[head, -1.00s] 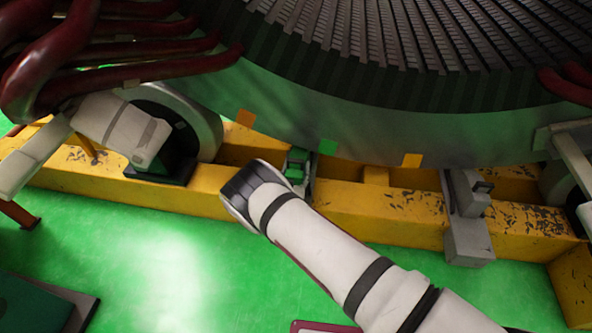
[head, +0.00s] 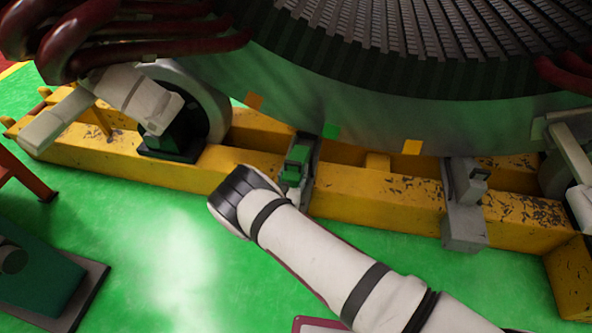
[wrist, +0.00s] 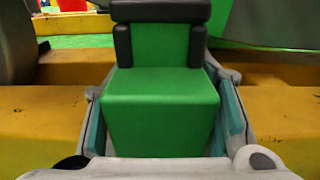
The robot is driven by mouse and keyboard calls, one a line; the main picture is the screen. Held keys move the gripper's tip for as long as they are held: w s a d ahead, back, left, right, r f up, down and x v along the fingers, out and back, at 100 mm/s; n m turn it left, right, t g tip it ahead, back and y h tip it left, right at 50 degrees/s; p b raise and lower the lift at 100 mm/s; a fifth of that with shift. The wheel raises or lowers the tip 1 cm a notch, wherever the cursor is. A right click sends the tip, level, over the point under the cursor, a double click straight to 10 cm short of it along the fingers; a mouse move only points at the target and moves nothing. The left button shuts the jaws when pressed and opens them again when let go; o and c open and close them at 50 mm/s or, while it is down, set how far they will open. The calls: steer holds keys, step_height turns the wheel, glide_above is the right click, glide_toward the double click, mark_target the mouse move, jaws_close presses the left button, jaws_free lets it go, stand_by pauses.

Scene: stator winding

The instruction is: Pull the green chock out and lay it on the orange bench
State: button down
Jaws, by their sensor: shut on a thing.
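The green chock (head: 296,164) shows beyond my wrist in the head view, in front of the yellow beam, below the stator's green tag. In the wrist view the chock (wrist: 160,105) fills the middle, upright, with dark grey pads on its top block. My gripper (wrist: 161,85) is shut on it, with a teal-padded finger along each side. In the head view my wrist hides most of the fingers. An orange leg and edge (head: 38,188) at the left of the head view may be part of the orange bench; its top is mostly out of view.
The large stator (head: 390,110) hangs over the yellow beam (head: 370,210). Dark red pipes (head: 130,60) and a roller (head: 205,105) stand at left. A grey bracket (head: 465,205) is on the beam to the right. A dark green object (head: 40,275) is at lower left. Green floor (head: 150,240) is open between.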

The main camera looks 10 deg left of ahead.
steer(key=shift+s, duration=0.75)
steer(key=c, duration=0.6)
jaws_free()
steer(key=shift+c, duration=0.2)
steer(key=s, duration=1.2)
steer(key=shift+a, duration=0.4)
